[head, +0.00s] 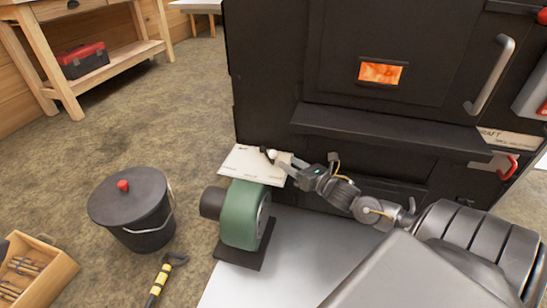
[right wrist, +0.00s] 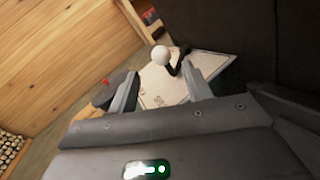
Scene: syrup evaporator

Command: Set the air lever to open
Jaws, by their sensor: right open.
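The air lever is a short dark arm with a white ball knob (head: 273,154), on a white plate (head: 240,162) above the green blower (head: 240,215). My right gripper (head: 281,161) is at the knob, reaching in from the right. In the right wrist view the gripper (right wrist: 159,67) is open, its two fingers apart. The white knob (right wrist: 161,55) shows near the gap between the fingertips, with the dark lever arm (right wrist: 179,61) to its right by the right fingertip. I cannot tell whether they touch. The plate's markings are too small to read. My left gripper is out of view.
The black evaporator (head: 350,120) with a glowing window stands close behind the plate. A dark lidded bucket (head: 135,215) stands left of the blower. A yellow-black tool (head: 160,280) and a wooden crate (head: 45,265) lie on the floor. A bench (head: 95,75) is at the back left.

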